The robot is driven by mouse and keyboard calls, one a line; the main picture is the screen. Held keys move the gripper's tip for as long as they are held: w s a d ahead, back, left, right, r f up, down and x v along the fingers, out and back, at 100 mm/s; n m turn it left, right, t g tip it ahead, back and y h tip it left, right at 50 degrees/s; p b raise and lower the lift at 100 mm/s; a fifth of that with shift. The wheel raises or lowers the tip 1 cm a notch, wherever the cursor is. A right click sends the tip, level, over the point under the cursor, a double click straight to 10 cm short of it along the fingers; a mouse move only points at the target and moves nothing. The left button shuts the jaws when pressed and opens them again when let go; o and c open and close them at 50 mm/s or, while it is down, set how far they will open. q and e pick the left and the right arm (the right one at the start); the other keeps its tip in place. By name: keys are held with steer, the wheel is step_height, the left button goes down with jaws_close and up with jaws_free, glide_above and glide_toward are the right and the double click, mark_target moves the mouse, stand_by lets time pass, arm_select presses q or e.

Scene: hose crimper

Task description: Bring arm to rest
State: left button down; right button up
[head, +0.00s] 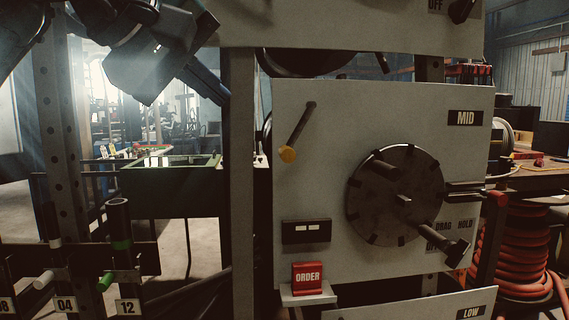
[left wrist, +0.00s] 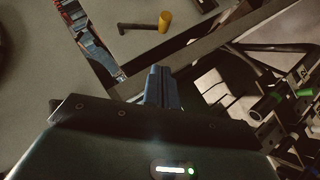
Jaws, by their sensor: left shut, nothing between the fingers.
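My left arm comes in at the top left of the head view. Its gripper (head: 212,90) is shut and empty, in front of the upright post and left of the MID panel (head: 330,200). In the left wrist view the blue fingers (left wrist: 163,88) are together with nothing between them. They are apart from the lever (left wrist: 145,27) with the yellow knob, which also shows on the panel in the head view (head: 297,133). My right gripper is not in either view.
The MID panel carries a dark round dial (head: 398,195) with handles. A red ORDER block (head: 307,278) sits on a small ledge below. A rack with numbered tags (head: 128,306) stands at the lower left. A red coiled hose (head: 520,255) is at the right.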

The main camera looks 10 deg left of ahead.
arm_select(q)
steer(key=s+d+f+g+h, duration=0.1)
steer(key=d+f+g+h, duration=0.5)
steer(key=d+f, duration=0.6)
steer(key=s+d+f+n+g+h, duration=0.5)
steer(key=s+f+n+g+h, duration=0.2)
steer(key=s+f+g+h, duration=0.15)
steer(key=w+a+f+m+t+y, duration=0.25)
steer(key=a+f+m+t, duration=0.4)
steer(key=m+t, duration=0.65)
steer(key=w+a+f+m+t+y, duration=0.2)
steer(key=a+f+m+t+y, duration=0.2)
steer(key=f+m+t, duration=1)
steer(key=s+a+f+n+g+y+p, duration=0.5)
steer(key=s+f+n+g+y+p, duration=0.4)
steer(key=g+p, duration=0.4)
steer(key=p, duration=0.3)
steer(key=shift+s+a+f+n, duration=0.2)
steer(key=shift+a+f+n, duration=0.15)
steer(key=shift+f+n, duration=0.05)
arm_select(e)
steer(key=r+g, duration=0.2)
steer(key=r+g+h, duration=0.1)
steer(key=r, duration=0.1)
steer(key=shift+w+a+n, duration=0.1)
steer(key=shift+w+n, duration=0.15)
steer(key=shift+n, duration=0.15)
